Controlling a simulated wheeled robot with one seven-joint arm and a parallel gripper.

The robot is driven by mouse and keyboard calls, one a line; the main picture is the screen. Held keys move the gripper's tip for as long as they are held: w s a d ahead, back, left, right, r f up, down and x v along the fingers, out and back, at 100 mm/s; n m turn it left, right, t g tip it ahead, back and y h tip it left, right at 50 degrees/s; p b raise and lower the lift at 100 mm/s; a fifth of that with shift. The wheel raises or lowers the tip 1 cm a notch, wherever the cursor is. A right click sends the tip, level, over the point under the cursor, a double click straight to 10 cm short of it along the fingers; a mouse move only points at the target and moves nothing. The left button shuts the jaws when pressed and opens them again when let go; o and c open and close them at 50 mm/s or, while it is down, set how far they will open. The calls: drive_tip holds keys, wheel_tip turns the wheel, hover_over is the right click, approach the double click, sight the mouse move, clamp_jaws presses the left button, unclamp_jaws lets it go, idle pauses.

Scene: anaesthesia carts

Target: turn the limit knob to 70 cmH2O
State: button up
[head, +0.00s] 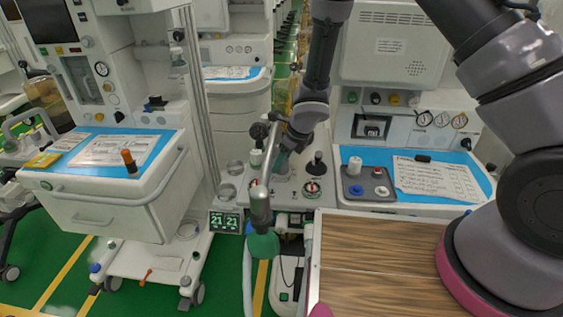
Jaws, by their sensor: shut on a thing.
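My gripper (277,168) reaches down to the pale top plate (287,198) of the middle cart. It is shut on a small knob there, which I take to be the limit knob; the fingers and wrist hide most of it. Its scale and pointer cannot be read from here. A round dial with red and dark marks (312,188) sits on the same plate to the right, apart from the gripper. A black ball-topped post (318,158) stands just behind that dial. Another red-marked round part (254,183) shows at the left of the gripper, partly covered.
A metal elbow (260,203) with a green bag (262,245) hangs at the plate's front. A green number display (225,222) is at its left. A wooden top (375,265) lies in front. A grey tray (368,183) stands on the blue surface at right.

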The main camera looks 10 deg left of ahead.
drive_tip(key=shift+m, duration=0.5)
drive_tip(key=shift+t, duration=0.3)
drive_tip(key=o, duration=1.4)
drive_tip(key=shift+c, duration=0.2)
drive_tip(key=v, duration=1)
drive_tip(key=shift+r, duration=0.4)
